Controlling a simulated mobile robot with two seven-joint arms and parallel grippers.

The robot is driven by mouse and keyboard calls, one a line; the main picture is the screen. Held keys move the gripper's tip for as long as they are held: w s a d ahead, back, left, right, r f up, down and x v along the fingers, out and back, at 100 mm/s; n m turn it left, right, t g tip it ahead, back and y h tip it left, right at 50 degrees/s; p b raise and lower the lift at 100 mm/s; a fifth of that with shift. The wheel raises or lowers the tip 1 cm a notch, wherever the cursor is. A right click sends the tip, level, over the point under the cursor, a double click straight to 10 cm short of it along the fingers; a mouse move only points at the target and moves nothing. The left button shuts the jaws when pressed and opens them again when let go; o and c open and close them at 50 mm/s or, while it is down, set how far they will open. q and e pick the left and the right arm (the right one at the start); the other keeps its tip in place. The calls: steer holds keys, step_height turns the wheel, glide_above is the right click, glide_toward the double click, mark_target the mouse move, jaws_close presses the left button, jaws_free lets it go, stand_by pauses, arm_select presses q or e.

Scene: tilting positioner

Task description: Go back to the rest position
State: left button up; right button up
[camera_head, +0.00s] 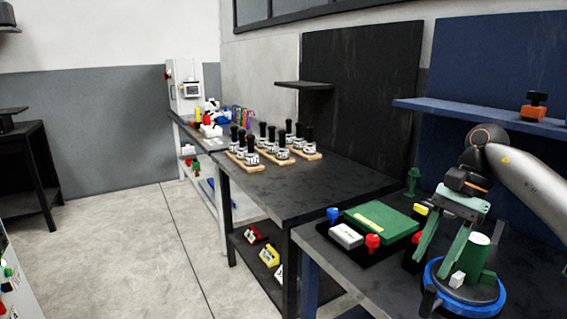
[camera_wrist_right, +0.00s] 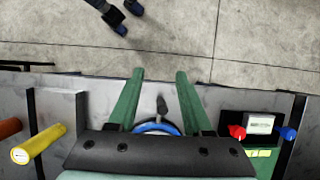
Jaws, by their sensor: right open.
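My right gripper (camera_head: 436,258) has green fingers and hangs above the front right table, beside the tilting positioner. The positioner has a blue ring (camera_head: 432,272) and a green cylinder with a pale top (camera_head: 479,246). The fingers stand apart with nothing between them. In the right wrist view the open fingertips (camera_wrist_right: 160,74) point towards the floor past the table edge, and part of the blue ring (camera_wrist_right: 170,128) shows between the fingers. The gripper body hides the rest of the ring there. My left gripper is in neither view.
A black tray (camera_head: 352,252) with a green block (camera_head: 382,221), a white box (camera_head: 346,235), a red knob (camera_head: 373,242) and a blue knob (camera_head: 333,214) lies left of the gripper. A blue shelf (camera_head: 480,118) is behind my arm.

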steer(key=s+a+f+m+t+y+p, duration=0.1)
steer(key=s+a+f+m+t+y, duration=0.3)
steer(key=a+m+y, duration=0.75)
steer(key=w+a+f+m+t+y, duration=0.15)
steer(key=a+f+m+y, duration=0.45)
steer(key=a, duration=1)
steer(key=s+d+f+m+t+h, duration=0.2)
steer(key=d+f+m+t+h, duration=0.45)
steer(key=m, duration=0.85)
steer(key=s+d+f+m+t+h, duration=0.2)
steer(key=d+f+m+t+h, duration=0.3)
steer(key=f+m+h, duration=0.7)
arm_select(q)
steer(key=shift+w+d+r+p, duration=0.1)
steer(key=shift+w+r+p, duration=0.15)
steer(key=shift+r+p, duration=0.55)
arm_select(e)
steer(key=s+d+f+m+g, duration=0.2)
steer(key=s+d+f+m, duration=0.1)
steer(key=s+f+m, duration=0.2)
steer(key=s+d+f+m+g+h, duration=0.1)
steer(key=s+d+f+m+g, duration=0.2)
steer(key=s+f+m, duration=0.3)
steer(key=s+m, duration=0.2)
steer(key=s, duration=0.3)
steer(key=shift+d+m+g, duration=0.2)
steer(key=shift+m+g, duration=0.1)
steer(key=shift+m, duration=0.05)
